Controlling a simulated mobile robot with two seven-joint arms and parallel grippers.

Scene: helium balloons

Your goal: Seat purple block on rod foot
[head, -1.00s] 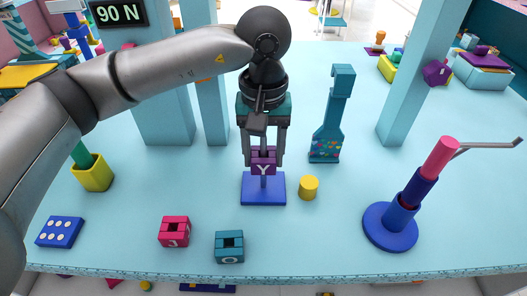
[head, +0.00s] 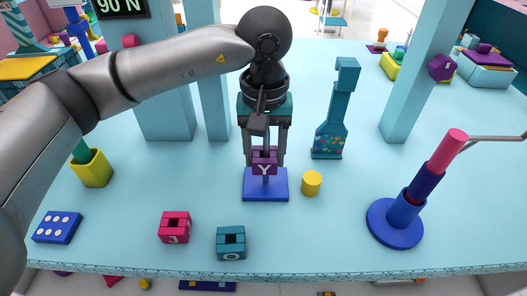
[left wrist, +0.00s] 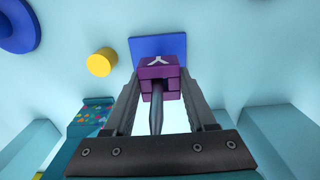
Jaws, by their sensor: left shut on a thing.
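The purple block (head: 264,162), marked with a white Y, is held between the fingers of my left gripper (head: 265,154). The blue square rod foot (head: 254,192) lies on the table under it. A short length of rod (head: 265,180) shows between block and foot, so the block is a little above the foot. In the left wrist view the grey rod (left wrist: 156,112) comes out of the purple block (left wrist: 158,76) between my fingers, so the block appears to be around the rod. The foot (left wrist: 160,46) shows behind it. My right gripper is out of view.
A yellow cylinder (head: 312,183) stands close right of the foot. A pink block (head: 174,227) and a teal block (head: 231,242) lie in front. A teal tower (head: 329,135) and a blue round stand (head: 394,225) are to the right. Light-blue pillars stand behind.

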